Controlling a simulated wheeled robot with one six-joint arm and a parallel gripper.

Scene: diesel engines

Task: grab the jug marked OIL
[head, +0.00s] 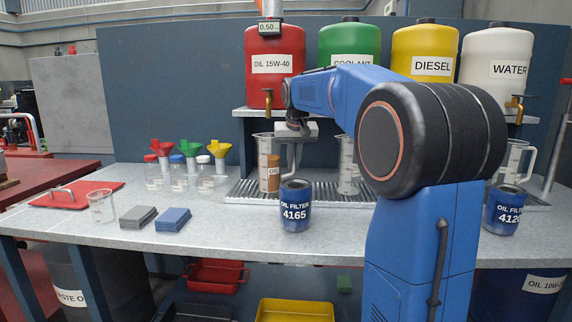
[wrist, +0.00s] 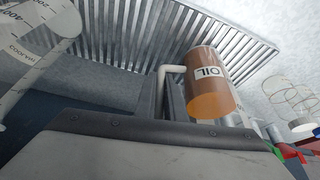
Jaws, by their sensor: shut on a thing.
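The jug marked OIL (head: 264,172) is clear with brown liquid and stands at the left part of the drip grate, below the red tank. In the wrist view the OIL jug (wrist: 209,88) shows its white label and pale handle. My gripper (head: 292,161) points down at the right side of the jug. In the wrist view my gripper's fingers (wrist: 174,98) are shut on the jug's handle. Whether the jug's base touches the grate is hard to tell.
The drip grate (head: 315,196) also holds a clear jug (head: 348,172). A blue oil filter (head: 295,212) stands just in front of the grate. Tanks with taps, such as the red tank (head: 274,90), stand on the shelf above. Funnels on bottles (head: 190,170) stand to the left.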

